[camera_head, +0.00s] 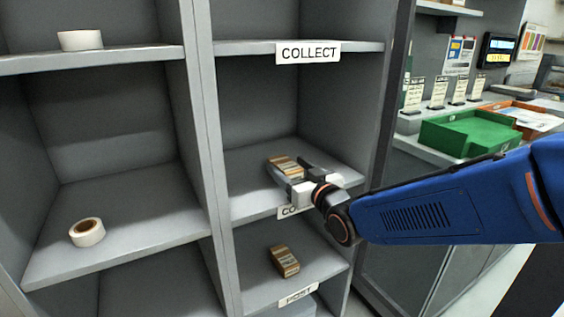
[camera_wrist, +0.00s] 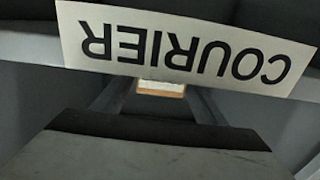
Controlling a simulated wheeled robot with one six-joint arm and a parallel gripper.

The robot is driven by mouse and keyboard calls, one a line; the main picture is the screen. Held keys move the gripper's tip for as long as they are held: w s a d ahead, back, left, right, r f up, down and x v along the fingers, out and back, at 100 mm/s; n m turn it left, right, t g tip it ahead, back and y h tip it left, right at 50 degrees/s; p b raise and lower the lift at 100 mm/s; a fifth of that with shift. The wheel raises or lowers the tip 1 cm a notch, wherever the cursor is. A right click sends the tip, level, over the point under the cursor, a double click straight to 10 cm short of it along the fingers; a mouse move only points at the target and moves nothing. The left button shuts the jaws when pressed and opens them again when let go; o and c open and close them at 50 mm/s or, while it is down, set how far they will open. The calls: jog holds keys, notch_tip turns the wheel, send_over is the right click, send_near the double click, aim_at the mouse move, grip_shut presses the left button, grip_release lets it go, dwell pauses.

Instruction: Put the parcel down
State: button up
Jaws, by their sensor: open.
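A small brown parcel (camera_head: 284,164) rests on the shelf marked with a partly hidden label beginning "CO". My gripper (camera_head: 288,171) reaches into this compartment from the right, its fingers open on either side of the parcel. I cannot tell whether a finger touches it. In the wrist view, a white and orange-brown end of the parcel (camera_wrist: 161,87) shows small between the fingers. The upside-down label there reads COURIER (camera_wrist: 185,48). My gripper hides part of the label and shelf in the head view.
Another brown parcel (camera_head: 284,261) lies on the shelf below, marked POST (camera_head: 297,293). The shelf above, marked COLLECT (camera_head: 308,52), looks empty. Tape rolls sit on the left shelves, one low (camera_head: 87,232), one high (camera_head: 80,40). A green tray (camera_head: 470,132) is on the right counter.

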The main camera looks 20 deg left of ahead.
jog(key=shift+v, duration=2.8)
jog(key=shift+s, duration=0.1)
